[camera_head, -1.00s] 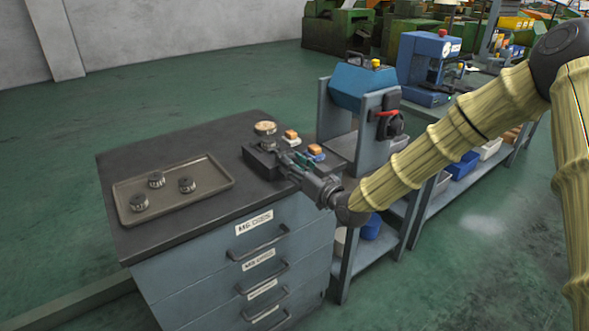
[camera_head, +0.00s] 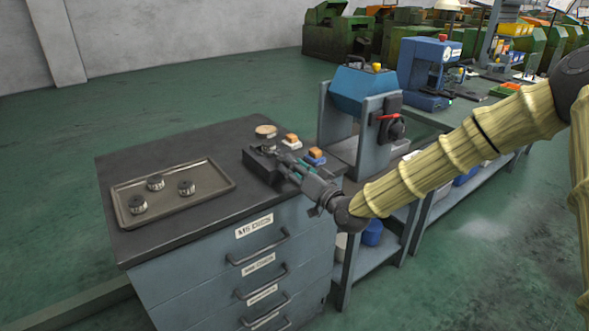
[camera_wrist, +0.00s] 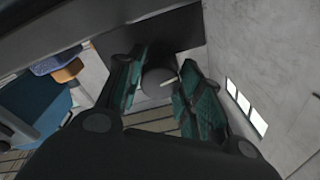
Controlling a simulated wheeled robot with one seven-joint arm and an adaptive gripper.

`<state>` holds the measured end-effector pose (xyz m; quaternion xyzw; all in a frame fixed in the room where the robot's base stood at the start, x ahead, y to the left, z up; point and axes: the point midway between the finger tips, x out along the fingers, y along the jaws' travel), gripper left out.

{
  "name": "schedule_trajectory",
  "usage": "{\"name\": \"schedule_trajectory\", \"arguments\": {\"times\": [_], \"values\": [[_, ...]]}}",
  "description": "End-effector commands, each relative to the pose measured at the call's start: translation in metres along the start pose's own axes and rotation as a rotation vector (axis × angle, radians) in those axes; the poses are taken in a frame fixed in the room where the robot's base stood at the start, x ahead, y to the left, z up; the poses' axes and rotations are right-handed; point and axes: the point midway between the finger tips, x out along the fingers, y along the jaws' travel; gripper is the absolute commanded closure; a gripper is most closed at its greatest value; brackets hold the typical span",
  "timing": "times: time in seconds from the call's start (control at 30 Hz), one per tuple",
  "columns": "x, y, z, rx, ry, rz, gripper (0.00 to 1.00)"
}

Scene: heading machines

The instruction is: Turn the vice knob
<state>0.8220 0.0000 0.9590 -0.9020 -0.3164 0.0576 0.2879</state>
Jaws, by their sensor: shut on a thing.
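The vice (camera_head: 257,164) is a dark block on the right part of the dark cabinet top, with a small grey round part on top. My gripper (camera_head: 289,168) reaches it from the right, low over the cabinet top. In the wrist view the vice knob (camera_wrist: 158,82) is a dark round end with a short pale mark. The teal-padded fingers of my gripper (camera_wrist: 160,90) stand on both sides of the knob, shut on it. In the head view the gripper hides the knob.
A tray (camera_head: 214,191) with 3 dark round parts lies on the left of the cabinet top (camera_head: 140,163). A round beige-topped thing (camera_head: 265,131) and two orange-topped blocks (camera_head: 291,139) (camera_head: 315,155) stand close behind the gripper. A blue machine (camera_head: 362,88) stands to the right.

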Motion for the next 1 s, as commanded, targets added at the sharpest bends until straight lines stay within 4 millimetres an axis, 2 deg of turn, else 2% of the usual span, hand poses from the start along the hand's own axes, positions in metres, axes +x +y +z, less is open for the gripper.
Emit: {"name": "schedule_trajectory", "arguments": {"times": [0.17, 0.2, 0.3, 0.73, 0.87, 1.0], "values": [[0.000, 0.001, -0.001, -0.001, 0.001, 0.001, 0.87], [0.000, 0.001, -0.001, -0.001, 0.001, 0.001, 0.60], [0.000, 0.001, -0.001, -0.001, 0.001, 0.001, 0.42], [-0.005, 0.000, 0.000, -0.001, 0.000, 0.000, 0.42], [-0.021, 0.001, -0.001, 0.000, 0.000, 0.001, 0.42], [-0.046, 0.001, 0.000, 0.000, 0.000, 0.001, 0.42]]}}
